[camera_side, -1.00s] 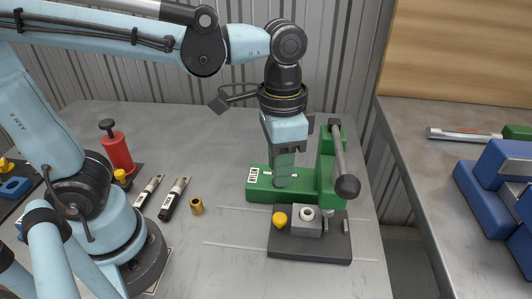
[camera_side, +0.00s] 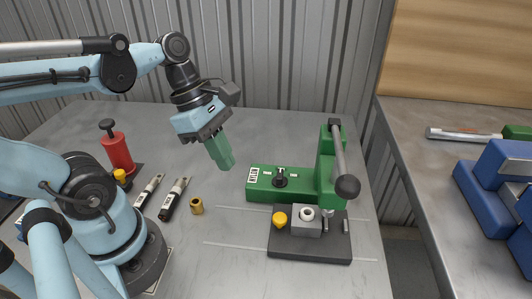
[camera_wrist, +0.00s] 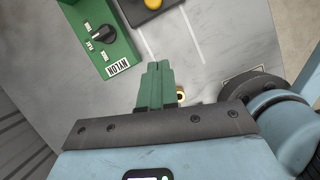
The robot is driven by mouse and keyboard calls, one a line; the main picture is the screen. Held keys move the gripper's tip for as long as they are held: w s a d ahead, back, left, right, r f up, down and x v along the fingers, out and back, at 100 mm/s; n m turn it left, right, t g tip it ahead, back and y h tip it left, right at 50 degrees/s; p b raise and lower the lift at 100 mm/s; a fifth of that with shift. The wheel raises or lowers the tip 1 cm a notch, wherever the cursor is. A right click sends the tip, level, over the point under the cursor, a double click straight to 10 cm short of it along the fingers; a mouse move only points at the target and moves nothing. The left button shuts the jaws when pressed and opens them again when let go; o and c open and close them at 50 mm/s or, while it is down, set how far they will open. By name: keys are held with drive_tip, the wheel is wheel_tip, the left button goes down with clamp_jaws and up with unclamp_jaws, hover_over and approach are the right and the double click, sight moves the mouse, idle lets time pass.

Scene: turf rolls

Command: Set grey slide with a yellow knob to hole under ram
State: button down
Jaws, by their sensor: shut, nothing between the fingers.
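The grey slide (camera_side: 307,228) sits on a dark base plate (camera_side: 310,251) in front of the green press (camera_side: 328,168). A pale ring shows on its top, and its yellow knob (camera_side: 279,219) sticks out at the left. The yellow knob also shows at the top of the wrist view (camera_wrist: 152,3). The fingers point at bare table in the wrist view (camera_wrist: 157,66).
A black selector knob (camera_side: 280,179) is on the green press base. The press lever ends in a black ball (camera_side: 347,187). Blue parts (camera_side: 490,190) lie right.

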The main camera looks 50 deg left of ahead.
sight(285, 205)
drive_tip(key=shift+x, duration=4.8)
drive_tip(key=shift+w+d+f, duration=0.1)
drive_tip(key=shift+d+f, duration=0.15)
drive_tip(key=shift+w+d, duration=0.45)
drive_tip(key=shift+d, duration=0.3)
drive_tip(key=shift+w+d, duration=0.45)
drive_tip(key=shift+d, duration=0.35)
drive_tip(key=shift+w+d, duration=1.65)
drive_tip(key=shift+s+a, duration=0.1)
